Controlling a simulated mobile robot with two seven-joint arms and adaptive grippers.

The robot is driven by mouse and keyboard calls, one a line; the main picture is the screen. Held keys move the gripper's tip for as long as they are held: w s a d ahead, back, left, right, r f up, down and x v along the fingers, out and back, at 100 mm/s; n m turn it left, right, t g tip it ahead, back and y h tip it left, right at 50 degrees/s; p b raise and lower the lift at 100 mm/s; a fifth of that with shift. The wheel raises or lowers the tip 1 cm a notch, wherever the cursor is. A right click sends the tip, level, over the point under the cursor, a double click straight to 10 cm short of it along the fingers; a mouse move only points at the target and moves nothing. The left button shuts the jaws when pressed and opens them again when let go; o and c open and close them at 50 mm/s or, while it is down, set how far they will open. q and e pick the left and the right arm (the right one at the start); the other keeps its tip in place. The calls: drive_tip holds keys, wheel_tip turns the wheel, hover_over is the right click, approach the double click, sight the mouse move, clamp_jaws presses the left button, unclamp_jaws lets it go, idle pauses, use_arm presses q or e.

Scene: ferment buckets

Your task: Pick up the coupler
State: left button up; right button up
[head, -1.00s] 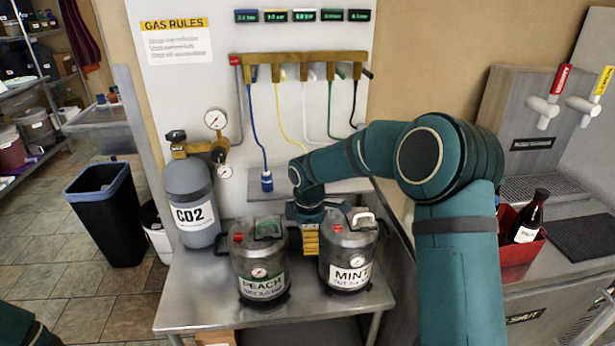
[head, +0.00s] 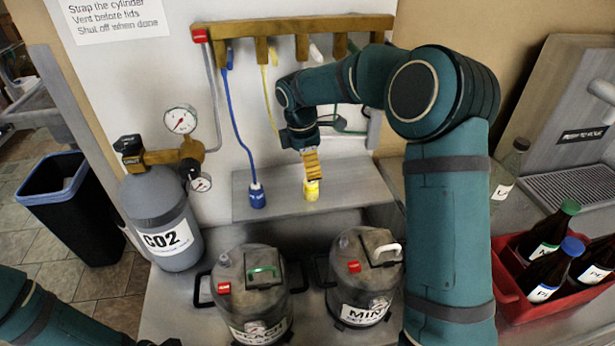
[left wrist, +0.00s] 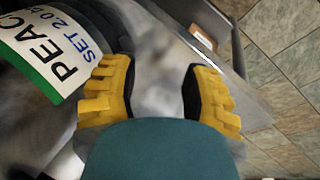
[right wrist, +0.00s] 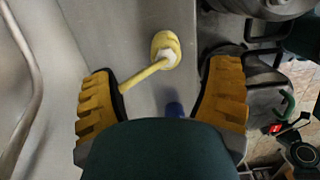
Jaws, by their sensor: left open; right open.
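A yellow coupler (head: 311,191) on a yellow hose stands on the small metal shelf (head: 238,200) below the wall manifold. A blue coupler (head: 257,197) on a blue hose stands to its left. My right gripper (head: 311,174) points down right at the yellow coupler. In the right wrist view the yellow coupler (right wrist: 165,48) shows beyond the gap between the open fingers (right wrist: 163,85), nothing gripped. The blue coupler (right wrist: 174,109) is partly hidden there. My left gripper (left wrist: 155,75) is open and empty, beside the peach keg (left wrist: 60,45).
The peach keg (head: 253,290) and mint keg (head: 362,265) stand below the shelf. A CO2 cylinder (head: 160,215) with gauges is at left. A red crate of bottles (head: 510,292) is at right. Hoses hang from the brass manifold (head: 290,27).

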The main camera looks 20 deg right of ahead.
sight(312, 186)
use_arm(q)
drive_tip(key=shift+s+a+f+b, duration=0.1)
drive_tip(key=shift+s+f+b, duration=0.05)
drive_tip(key=shift+f+b, duration=0.2)
use_arm(e)
drive_tip(key=shift+s+f, duration=0.15)
drive_tip(key=shift+f, duration=0.45)
drive_tip(key=shift+s+f, duration=0.15)
drive_tip(key=shift+f, duration=0.4)
use_arm(q)
drive_tip(key=shift+w+f+b, duration=0.2)
drive_tip(key=shift+f+b, duration=0.5)
drive_tip(key=shift+f, duration=0.05)
use_arm(e)
wheel_tip(312, 186, down, 4)
drive_tip(key=shift+s+d+f, duration=0.1)
drive_tip(key=shift+f, duration=0.05)
drive_tip(key=shift+d+f, duration=0.1)
drive_tip(key=shift+f, duration=0.25)
clamp_jaws()
